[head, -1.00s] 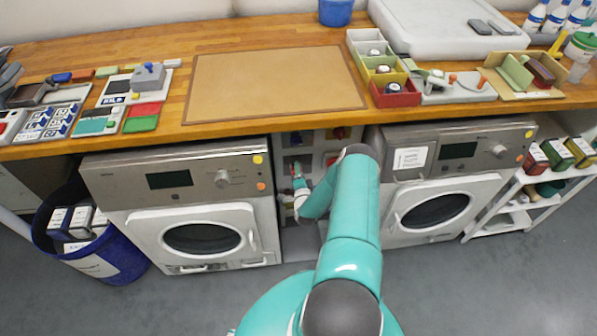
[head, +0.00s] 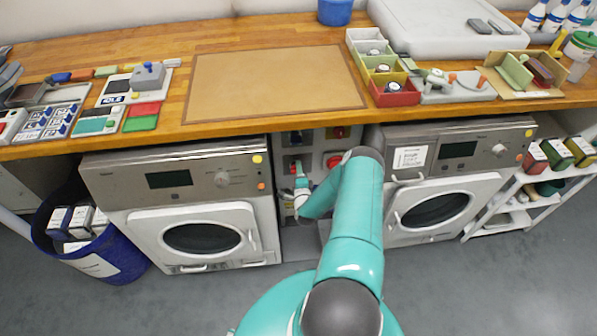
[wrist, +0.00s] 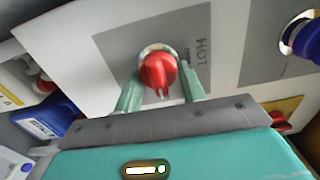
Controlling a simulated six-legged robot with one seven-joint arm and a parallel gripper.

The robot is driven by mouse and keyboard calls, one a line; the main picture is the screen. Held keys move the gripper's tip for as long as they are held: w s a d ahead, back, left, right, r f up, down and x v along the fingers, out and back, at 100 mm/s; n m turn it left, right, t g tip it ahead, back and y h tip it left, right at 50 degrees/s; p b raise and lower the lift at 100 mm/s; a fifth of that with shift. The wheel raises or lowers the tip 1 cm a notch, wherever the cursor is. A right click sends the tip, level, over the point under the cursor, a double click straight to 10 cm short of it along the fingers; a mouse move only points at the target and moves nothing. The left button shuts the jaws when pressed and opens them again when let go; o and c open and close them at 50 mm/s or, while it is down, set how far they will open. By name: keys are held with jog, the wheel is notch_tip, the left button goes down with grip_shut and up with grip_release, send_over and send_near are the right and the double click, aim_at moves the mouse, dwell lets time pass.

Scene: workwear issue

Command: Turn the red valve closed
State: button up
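In the head view my gripper (head: 300,178) reaches into the gap between the two machines, partly hiding the panel there.
A blue knob (wrist: 303,38) sits on the panel to the right. Another red part on a yellow plate (wrist: 283,112) shows at lower right. A blue and white container (wrist: 45,120) is at left. Washing machines (head: 180,205) (head: 440,180) flank the gap, under the wooden worktop (head: 170,120).

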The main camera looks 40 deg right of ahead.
jog(key=o, duration=0.3)
jog(key=shift+o, duration=0.2)
jog(key=v, duration=1.3)
jog(key=shift+s+a, duration=0.3)
